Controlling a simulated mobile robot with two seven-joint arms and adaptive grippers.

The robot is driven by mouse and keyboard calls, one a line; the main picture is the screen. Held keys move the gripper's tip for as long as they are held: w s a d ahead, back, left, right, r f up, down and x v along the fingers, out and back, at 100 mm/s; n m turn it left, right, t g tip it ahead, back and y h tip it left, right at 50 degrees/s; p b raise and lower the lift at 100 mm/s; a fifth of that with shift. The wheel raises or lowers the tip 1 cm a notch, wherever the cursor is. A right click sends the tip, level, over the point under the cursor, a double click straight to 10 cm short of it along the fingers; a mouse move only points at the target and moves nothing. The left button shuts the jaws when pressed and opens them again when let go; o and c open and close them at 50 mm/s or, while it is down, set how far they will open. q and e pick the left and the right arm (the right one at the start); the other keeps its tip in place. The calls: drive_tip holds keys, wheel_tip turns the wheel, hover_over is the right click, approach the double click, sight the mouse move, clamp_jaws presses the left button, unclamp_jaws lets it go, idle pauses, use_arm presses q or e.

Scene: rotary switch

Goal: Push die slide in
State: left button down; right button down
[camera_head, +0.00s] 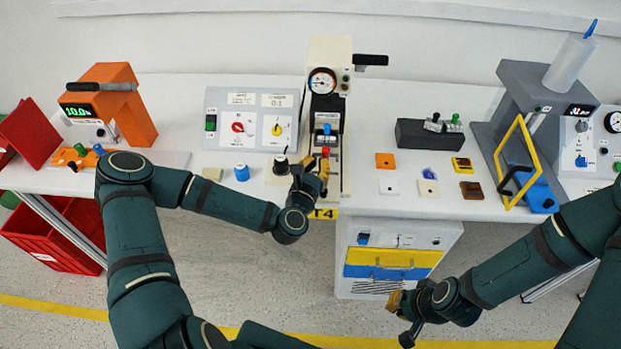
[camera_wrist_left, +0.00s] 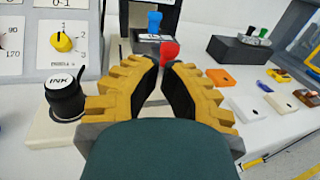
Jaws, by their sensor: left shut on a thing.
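The press (camera_head: 328,60) stands at the back of the bench, with a round gauge and a black lever. Its die slide carries a blue piece (camera_head: 327,130) and has a red knob (camera_head: 325,151) at its front. In the left wrist view the red knob (camera_wrist_left: 169,50) is at the fingertips, with the blue piece (camera_wrist_left: 155,20) behind it. My left gripper (camera_head: 323,167), with yellow fingers, is shut on the red knob at the front of the press; the fingers hide part of the knob. My right gripper (camera_head: 398,312) hangs low, before the bench; its fingers are unclear.
An ink pot (camera_wrist_left: 64,95) stands close left of my left gripper. A switch panel (camera_head: 252,118) is left of the press. Small coloured tiles (camera_head: 385,160) and a dark block (camera_head: 430,135) lie to the right. A yellow-framed machine (camera_head: 520,160) stands further right.

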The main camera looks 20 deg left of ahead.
use_arm(q)
drive_tip(key=shift+w, duration=0.95)
drive_tip(key=w, duration=0.2)
drive_tip(key=w+a+b, duration=0.1)
drive_tip(key=w, duration=0.1)
drive_tip(key=shift+w+a, duration=0.1)
drive_tip(key=shift+a, duration=0.05)
